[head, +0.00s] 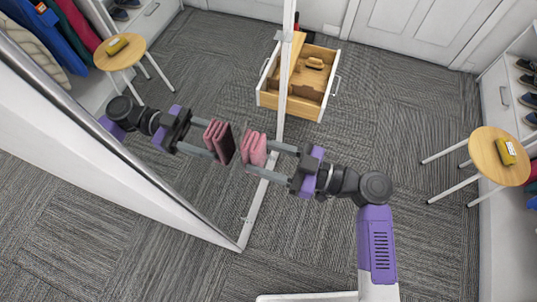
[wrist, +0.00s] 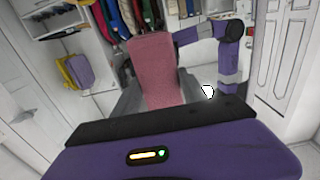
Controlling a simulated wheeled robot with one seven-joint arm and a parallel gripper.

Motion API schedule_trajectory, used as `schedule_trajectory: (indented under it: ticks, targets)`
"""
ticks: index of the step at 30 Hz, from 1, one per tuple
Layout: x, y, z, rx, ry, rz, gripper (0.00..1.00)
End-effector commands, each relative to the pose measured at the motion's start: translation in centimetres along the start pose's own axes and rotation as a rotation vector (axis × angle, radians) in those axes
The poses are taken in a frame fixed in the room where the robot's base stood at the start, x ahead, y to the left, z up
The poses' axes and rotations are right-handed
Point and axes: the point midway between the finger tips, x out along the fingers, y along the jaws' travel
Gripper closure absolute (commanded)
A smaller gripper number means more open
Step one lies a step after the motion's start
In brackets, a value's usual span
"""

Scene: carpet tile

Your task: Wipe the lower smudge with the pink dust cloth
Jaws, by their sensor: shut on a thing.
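My gripper (head: 264,156) is shut on the folded pink dust cloth (head: 252,149), which sticks out past the fingertips. In the wrist view the cloth (wrist: 153,70) stands upright between the fingers. A tall mirror with a pale frame (head: 262,190) fills the left of the head view and shows a reflection of my gripper and the cloth. The cloth is close to the glass; I cannot tell whether it touches. A small white patch (wrist: 207,92) shows right of the cloth in the wrist view; I cannot tell whether it is a smudge. No smudge is clear in the head view.
A round wooden stool (head: 493,156) with a yellow item (head: 506,151) on it stands at the right. An open drawer (head: 316,85) is at the back beside the mirror frame. Shelves with shoes (head: 528,80) line the right edge. Grey carpet between is clear.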

Motion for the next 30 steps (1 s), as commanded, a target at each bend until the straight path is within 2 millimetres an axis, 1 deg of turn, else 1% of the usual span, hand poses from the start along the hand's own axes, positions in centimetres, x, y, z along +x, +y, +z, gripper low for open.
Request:
schedule_trajectory:
  ticks: [16, 30]
  targets:
    - [0.05, 0.02, -0.01, -0.001, 0.0, 0.0, 0.82]
    - [0.87, 0.05, 0.02, -0.002, 0.0, 0.0, 0.82]
